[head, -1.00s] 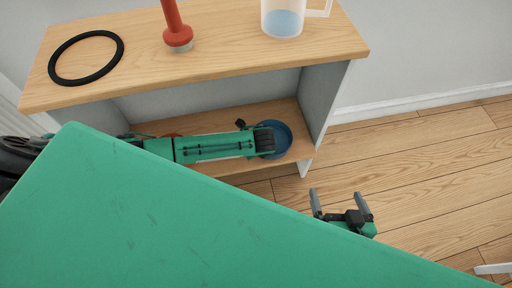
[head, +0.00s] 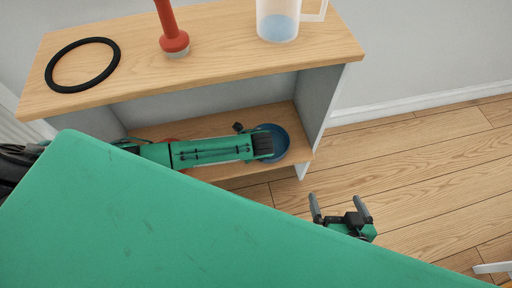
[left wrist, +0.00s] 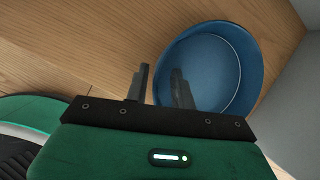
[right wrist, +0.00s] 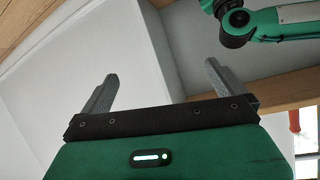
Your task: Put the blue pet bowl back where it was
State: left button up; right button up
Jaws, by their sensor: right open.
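The blue pet bowl (head: 280,146) rests on the lower shelf board, near the right side panel. It is large in the left wrist view (left wrist: 225,65). My left gripper (head: 263,146) reaches in over the shelf and covers the bowl's left part. In the left wrist view my left gripper's fingers (left wrist: 159,72) are apart. One finger is outside the bowl's rim and the other overlaps the bowl; I cannot tell whether they touch it. My right gripper (head: 337,203) is open and empty over the floor, right of the shelf unit.
The shelf unit's wooden top (head: 215,62) carries a black ring (head: 82,65), a red plunger-like object (head: 172,32) and a clear measuring jug (head: 278,20) with blue content. The right side panel (head: 318,105) stands close to the bowl.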

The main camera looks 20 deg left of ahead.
pick_arm(q)
jog(key=p+v, duration=0.3)
jog(key=v, duration=0.8)
jog(key=s+d+r+n+h, duration=0.5)
jog(key=s+d+n+h, duration=0.1)
jog(key=s+d+n, duration=0.35)
jog(key=s+a+r+n+t, duration=0.3)
jog(key=s+a+r+n, duration=0.3)
jog(key=a+n, duration=0.4)
jog(key=shift+n+t, duration=0.3)
jog(key=shift+n, duration=0.85)
pick_arm(e)
jog(key=s+d+g+h, duration=0.2)
jog(key=d+g, duration=0.2)
jog(key=d, duration=0.2)
jog(key=shift+s+h, duration=0.15)
jog(key=shift+h, duration=0.25)
pick_arm(q)
jog(key=shift+s+r, duration=0.1)
jog(key=shift+r, duration=0.05)
pick_arm(e)
jog(key=shift+d, duration=0.1)
